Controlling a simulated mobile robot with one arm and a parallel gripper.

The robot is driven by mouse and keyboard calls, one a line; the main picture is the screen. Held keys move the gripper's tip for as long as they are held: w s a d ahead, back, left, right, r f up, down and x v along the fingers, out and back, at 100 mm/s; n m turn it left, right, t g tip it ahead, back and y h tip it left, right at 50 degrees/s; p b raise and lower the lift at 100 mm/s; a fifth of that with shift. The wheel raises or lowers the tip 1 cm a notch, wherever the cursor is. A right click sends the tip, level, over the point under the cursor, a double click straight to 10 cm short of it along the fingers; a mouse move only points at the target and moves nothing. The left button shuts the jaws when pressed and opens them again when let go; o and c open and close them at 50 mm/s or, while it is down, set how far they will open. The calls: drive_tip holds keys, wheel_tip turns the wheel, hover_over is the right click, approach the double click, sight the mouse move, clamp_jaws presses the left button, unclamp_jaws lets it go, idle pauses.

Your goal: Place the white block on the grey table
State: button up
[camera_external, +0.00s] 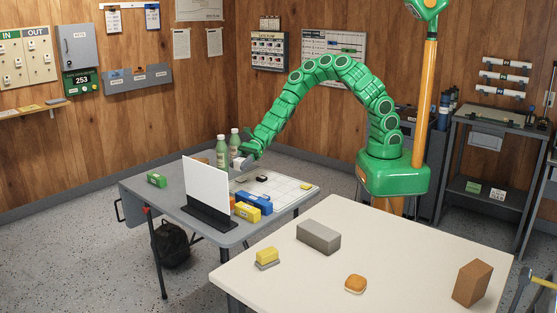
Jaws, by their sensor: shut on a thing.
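The grey table (160,198) stands at the middle left, with several things on it. My gripper (243,162) is low over its back part, beside two green bottles (221,152) and behind a white upright panel (206,185). It is shut on a small pale thing, too small and partly hidden to name for sure. I cannot tell if that thing is the white block or if it touches the table. No other white block shows clearly.
A blue box (256,202), a yellow box (247,212), a green box (157,180) and a white sheet (284,190) are on the grey table. The cream table (400,247) in front holds a grey block (318,237), yellow sponge (266,255), bun (355,284) and brown block (472,283).

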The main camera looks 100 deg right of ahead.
sight(236, 162)
drive_tip(key=d, duration=0.1)
drive_tip(key=w+d, duration=0.1)
drive_tip(key=d+m+t+h, duration=0.1)
drive_tip(key=shift+w+d+f, duration=0.2)
drive_tip(key=shift+d+f, duration=0.05)
drive_tip(key=shift+d, duration=0.05)
drive_tip(key=shift+w+d+f, duration=0.1)
drive_tip(key=shift+w, duration=0.05)
drive_tip(key=shift+w+a+f, duration=0.35)
drive_tip(key=shift+w+f, duration=1.25)
drive_tip(key=shift+w, duration=0.6)
drive_tip(key=shift+w+a+f, duration=0.3)
drive_tip(key=shift+w+f, duration=1.25)
drive_tip(key=shift+w, duration=0.65)
drive_tip(key=shift+w+a+f, duration=0.35)
drive_tip(key=shift+w+f, duration=1.25)
drive_tip(key=shift+w, duration=0.6)
drive_tip(key=shift+w+f, duration=0.2)
drive_tip(key=shift+f, duration=1.5)
drive_tip(key=o, duration=1.1)
drive_tip(key=shift+f, duration=0.1)
